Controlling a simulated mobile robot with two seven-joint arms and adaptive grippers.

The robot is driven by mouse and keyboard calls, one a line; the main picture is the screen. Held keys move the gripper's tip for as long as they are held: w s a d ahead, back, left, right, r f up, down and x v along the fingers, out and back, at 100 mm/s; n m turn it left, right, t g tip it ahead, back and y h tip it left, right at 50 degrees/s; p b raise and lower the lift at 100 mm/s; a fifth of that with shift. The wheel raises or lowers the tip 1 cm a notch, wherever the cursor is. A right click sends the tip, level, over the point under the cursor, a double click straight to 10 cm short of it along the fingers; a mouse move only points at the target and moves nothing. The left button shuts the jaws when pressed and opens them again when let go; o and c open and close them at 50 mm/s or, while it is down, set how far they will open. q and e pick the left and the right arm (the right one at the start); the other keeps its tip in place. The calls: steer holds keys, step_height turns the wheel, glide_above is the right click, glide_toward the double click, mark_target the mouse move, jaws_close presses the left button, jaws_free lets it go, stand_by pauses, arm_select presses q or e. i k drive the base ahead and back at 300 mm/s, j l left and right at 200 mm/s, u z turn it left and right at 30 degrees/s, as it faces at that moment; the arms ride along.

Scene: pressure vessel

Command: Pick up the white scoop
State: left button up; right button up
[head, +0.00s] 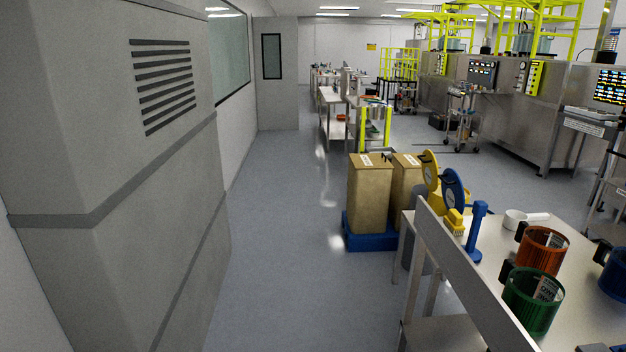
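The white scoop (515,220) lies on the steel table (481,277) at the lower right of the head view. Its round cup is to the left and its handle (538,216) points right. It lies behind the orange container and to the right of the blue stand. Neither of my grippers shows in this view.
An orange container (540,252), a green container (530,305) and a blue container (615,275) stand near the scoop. A blue post (477,230) and yellow and blue discs stand left of it. Brown bins (368,195) sit on a blue base beyond the table. The left floor (275,270) is clear.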

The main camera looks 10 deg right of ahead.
mark_target(511, 218)
steer(key=i+j+z, duration=0.15)
steer(key=i+z, duration=0.25)
steer(key=i, duration=0.2)
steer(key=i+j+z, duration=0.3)
steer(key=i+z, duration=0.15)
steer(key=i, duration=0.15)
steer(key=i+j+z, duration=0.4)
steer(key=i+j, duration=0.15)
steer(key=i+j+z, duration=0.4)
steer(key=j, duration=0.3)
steer(key=z, duration=2.15)
steer(key=u, duration=1.65)
